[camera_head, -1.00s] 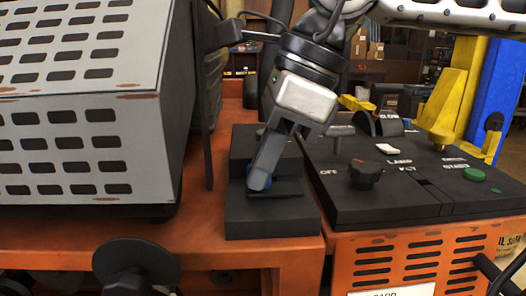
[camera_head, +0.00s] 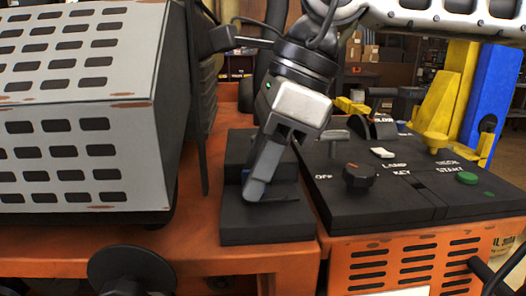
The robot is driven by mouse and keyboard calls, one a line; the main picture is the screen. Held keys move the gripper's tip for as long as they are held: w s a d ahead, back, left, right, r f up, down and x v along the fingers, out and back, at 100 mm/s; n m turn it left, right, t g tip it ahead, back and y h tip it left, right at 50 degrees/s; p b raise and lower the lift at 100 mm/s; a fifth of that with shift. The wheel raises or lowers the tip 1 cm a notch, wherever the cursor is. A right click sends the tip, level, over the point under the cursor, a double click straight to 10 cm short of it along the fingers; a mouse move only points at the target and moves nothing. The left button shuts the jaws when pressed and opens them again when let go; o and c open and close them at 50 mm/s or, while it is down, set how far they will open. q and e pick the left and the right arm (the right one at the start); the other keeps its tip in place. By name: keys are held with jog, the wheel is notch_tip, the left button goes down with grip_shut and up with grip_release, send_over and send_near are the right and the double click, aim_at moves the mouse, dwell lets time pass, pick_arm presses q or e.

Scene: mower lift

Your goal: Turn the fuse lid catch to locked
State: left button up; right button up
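The black fuse box (camera_head: 268,228) sits on the orange deck, with a raised black block at its back and a flat dark plate on its lower front. My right gripper (camera_head: 254,188) reaches down from above, its fingertips at that plate beside the block. One grey finger covers the other from this side, so the gap between them does not show. The catch is not clearly seen; it may be hidden by the fingertips. My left gripper is not in view.
A grey slotted cover (camera_head: 85,150) stands close on the left. On the right, a black control panel (camera_head: 400,205) carries a dark knob (camera_head: 359,177), a green button (camera_head: 467,178) and a yellow knob (camera_head: 435,140). A black round knob (camera_head: 130,268) is at front left.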

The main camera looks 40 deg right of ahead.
jog(key=p+v, duration=0.2)
jog(key=v, duration=1.4)
jog(key=shift+w, duration=0.1)
